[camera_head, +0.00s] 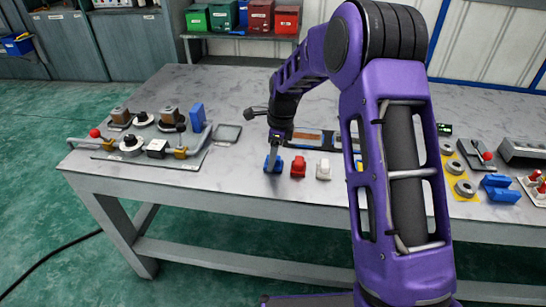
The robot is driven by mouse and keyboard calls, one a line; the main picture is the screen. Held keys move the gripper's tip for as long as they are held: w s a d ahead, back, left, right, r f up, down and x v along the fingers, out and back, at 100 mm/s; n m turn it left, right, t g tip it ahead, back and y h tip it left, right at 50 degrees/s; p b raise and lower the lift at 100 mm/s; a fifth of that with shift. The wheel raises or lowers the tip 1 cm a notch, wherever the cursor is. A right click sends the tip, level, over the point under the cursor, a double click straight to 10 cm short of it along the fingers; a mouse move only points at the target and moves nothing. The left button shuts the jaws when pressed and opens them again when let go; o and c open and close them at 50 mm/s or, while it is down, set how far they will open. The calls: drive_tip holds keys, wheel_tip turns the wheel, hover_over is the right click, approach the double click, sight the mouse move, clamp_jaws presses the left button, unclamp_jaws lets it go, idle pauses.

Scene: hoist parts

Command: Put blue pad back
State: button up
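A small blue pad (278,168) lies near the front edge of the grey table, at the left end of a short row of small parts. My gripper (272,162) points down at this pad, with its fingertips at or just over it. The view is too small to tell whether the fingers are open or closed on the pad. A bigger blue block (197,117) stands upright on the left fixture plate. Another blue part (500,189) lies at the right of the table.
A red part (298,167) and a white part (323,170) stand right of the blue pad. A flat tray (313,139) lies behind them, partly hidden by my arm. The left fixture plate (150,162) carries several knobs and handles. A grey square (228,134) lies beside it.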

sight(279, 157)
drive_tip(key=o, duration=0.4)
wheel_tip(279, 157, up, 12)
drive_tip(key=d+p, duration=0.1)
drive_tip(key=p, duration=0.1)
drive_tip(key=shift+d, duration=0.3)
drive_tip(key=shift+r, duration=0.2)
